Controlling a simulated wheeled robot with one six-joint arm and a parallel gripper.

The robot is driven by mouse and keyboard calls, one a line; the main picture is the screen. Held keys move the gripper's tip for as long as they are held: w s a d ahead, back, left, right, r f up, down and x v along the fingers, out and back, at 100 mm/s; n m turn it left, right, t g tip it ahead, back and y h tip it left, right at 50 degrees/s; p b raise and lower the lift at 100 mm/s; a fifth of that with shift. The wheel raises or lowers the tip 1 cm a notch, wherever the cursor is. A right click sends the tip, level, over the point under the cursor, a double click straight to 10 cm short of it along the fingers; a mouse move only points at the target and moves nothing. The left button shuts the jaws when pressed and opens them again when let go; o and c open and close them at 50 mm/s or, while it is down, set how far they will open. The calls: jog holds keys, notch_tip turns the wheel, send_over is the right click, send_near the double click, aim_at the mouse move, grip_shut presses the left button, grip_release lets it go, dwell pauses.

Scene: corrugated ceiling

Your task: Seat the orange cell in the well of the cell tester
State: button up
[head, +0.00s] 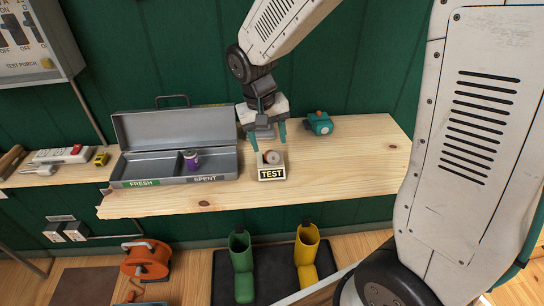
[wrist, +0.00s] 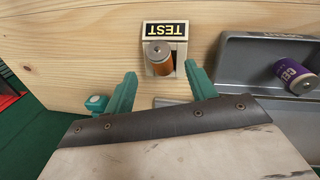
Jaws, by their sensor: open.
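The cell tester (head: 272,174) is a small pale block with a black TEST label, at the shelf's front edge. It also shows in the wrist view (wrist: 180,48). The orange cell (wrist: 160,62) is at the tester's well, its round end turned toward the label side; it appears tilted rather than upright. In the head view its end (head: 272,157) shows above the block. How deep it sits is hidden. My gripper (head: 269,142) points down just above and behind the cell, teal fingers apart. In the wrist view the open fingers (wrist: 162,80) are apart from the cell.
A grey metal tray (head: 229,160), labelled FRESH and SPENT, stands left with a purple cell (head: 192,161) in the SPENT side. A teal device (head: 319,124) with an orange knob sits behind to the right. The shelf's right part is clear.

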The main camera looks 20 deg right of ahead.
aim_at(271, 152)
jog(key=f, duration=0.5)
jog(key=shift+s+d, duration=0.3)
jog(key=shift+s, duration=0.05)
grip_shut()
jog(key=shift+r, duration=0.15)
